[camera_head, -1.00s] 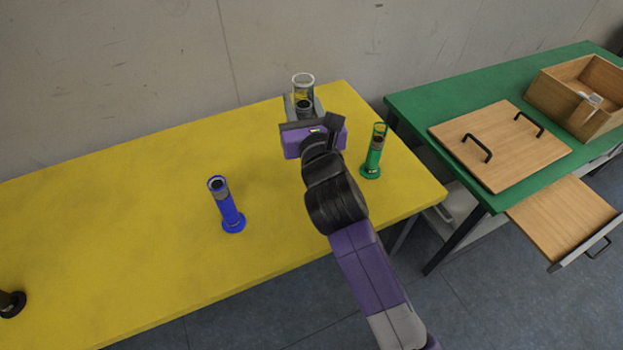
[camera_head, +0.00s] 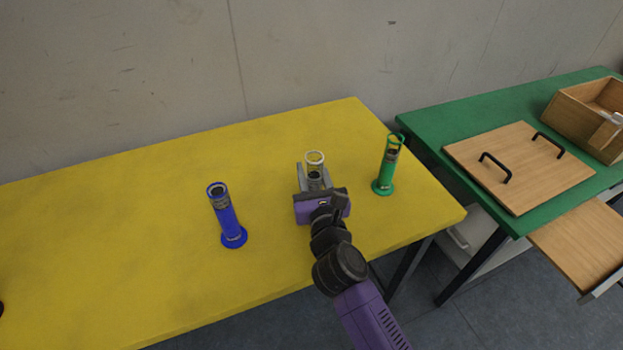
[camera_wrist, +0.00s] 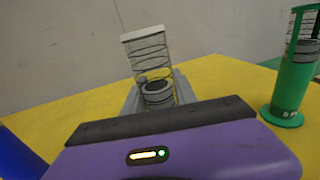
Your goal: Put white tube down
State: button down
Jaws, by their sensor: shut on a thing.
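The white tube (camera_head: 315,161) is a clear cylinder with a white rim and dark markings. It stands roughly upright between the fingers of my gripper (camera_head: 314,178), over the yellow table (camera_head: 140,220). My gripper is shut on it. The tube also shows in the wrist view (camera_wrist: 150,58), slightly tilted in the picture, with the grey fingers around its lower part. Its base is hidden by my gripper, so I cannot tell whether it touches the table.
A blue tube (camera_head: 226,216) stands to the left and a green tube (camera_head: 387,166) to the right. A green table (camera_head: 425,125) at the right holds a wooden board (camera_head: 520,165) with black handles and a wooden box (camera_head: 572,117). The yellow table's left part is largely clear.

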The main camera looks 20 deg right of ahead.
jog(key=shift+f, duration=0.35)
jog(key=shift+f, duration=0.1)
jog(key=shift+f, duration=0.15)
jog(key=c, duration=1)
grip_release()
jog(key=shift+r, duration=0.25)
jog(key=s+a, duration=0.2)
jog(key=s, duration=1)
jog(key=shift+a+b, duration=0.2)
jog(key=shift+b, duration=0.25)
